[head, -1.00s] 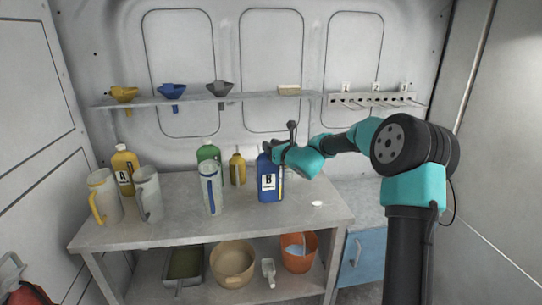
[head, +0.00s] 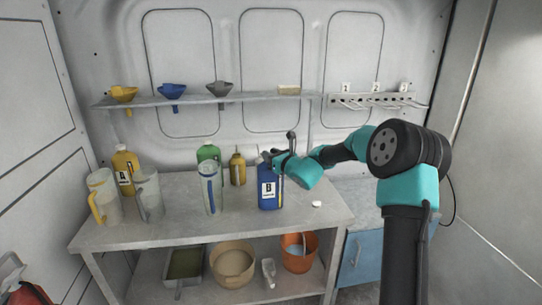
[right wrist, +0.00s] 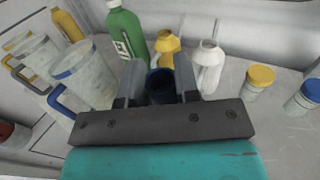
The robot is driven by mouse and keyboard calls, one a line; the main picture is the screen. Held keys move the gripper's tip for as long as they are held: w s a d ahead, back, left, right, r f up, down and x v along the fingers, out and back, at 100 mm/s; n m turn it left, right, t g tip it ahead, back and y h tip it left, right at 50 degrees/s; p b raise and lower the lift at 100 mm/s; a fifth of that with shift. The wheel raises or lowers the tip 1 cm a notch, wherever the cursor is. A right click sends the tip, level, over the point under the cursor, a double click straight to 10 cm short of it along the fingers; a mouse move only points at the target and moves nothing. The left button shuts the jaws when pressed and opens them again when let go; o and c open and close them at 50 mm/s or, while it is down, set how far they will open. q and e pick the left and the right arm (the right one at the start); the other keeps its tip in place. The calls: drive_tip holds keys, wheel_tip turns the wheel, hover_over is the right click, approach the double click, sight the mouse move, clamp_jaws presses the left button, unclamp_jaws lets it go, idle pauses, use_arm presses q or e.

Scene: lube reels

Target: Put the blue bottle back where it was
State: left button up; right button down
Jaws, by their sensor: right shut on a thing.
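The blue bottle (head: 269,194), with a white label marked B, stands upright at the front middle of the workbench. Its base looks to be at the bench top, though I cannot tell whether it fully rests there. My right gripper (head: 274,160) is shut on the top of the bottle. In the right wrist view the dark open neck of the blue bottle (right wrist: 160,85) sits between the two fingers of my right gripper (right wrist: 160,88). My left gripper is not in view.
The bench (head: 240,222) also holds a yellow bottle A (head: 124,170), a green bottle (head: 208,153), a small yellow can (head: 237,169) and several clear jugs, one (head: 211,190) left of the blue bottle. A white cap (head: 316,204) lies to the right. Funnels sit on the shelf (head: 250,97) above.

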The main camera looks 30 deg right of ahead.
drive_tip(key=c, duration=0.8)
unclamp_jaws()
drive_tip(key=shift+f, duration=0.1)
drive_tip(key=shift+c, duration=0.2)
drive_tip(key=s+d, duration=0.2)
drive_tip(key=s, duration=1)
drive_tip(key=shift+w, duration=0.1)
